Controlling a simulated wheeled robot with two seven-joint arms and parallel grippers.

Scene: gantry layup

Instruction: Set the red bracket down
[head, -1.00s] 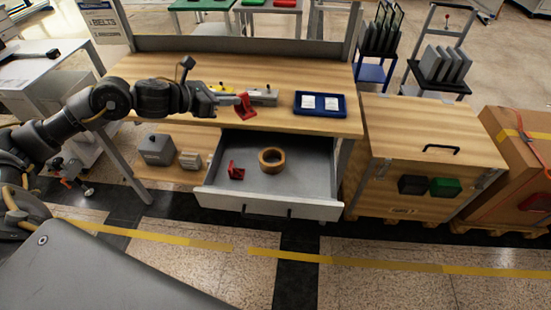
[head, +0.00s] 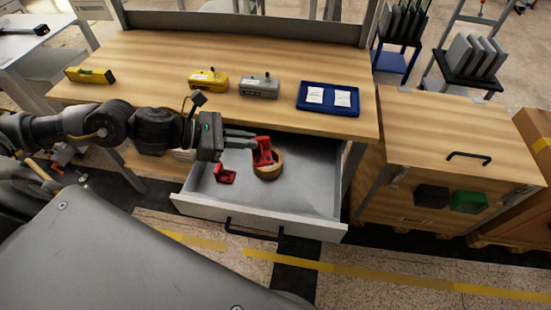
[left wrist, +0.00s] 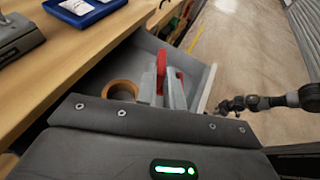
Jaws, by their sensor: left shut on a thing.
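My left gripper (head: 244,140) is shut on a red bracket (head: 263,152) and holds it over the open drawer (head: 312,190). In the head view the held bracket overlaps the back of a tan ring (head: 268,171) in the drawer. I cannot tell how high above the drawer floor it is. In the left wrist view the red bracket (left wrist: 161,62) shows between and beyond the grey fingers (left wrist: 161,92), with the ring (left wrist: 121,90) to their left. A second red bracket (head: 225,174) lies in the drawer, left of the ring. My right arm (left wrist: 262,103) shows small in the left wrist view; its fingers are unclear.
The wooden bench top (head: 180,60) above the drawer bears a yellow level (head: 90,75), a yellow device (head: 208,81), a grey device (head: 259,87) and a blue tray (head: 329,98). A wooden crate (head: 450,135) stands at the right. The drawer's right side is clear.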

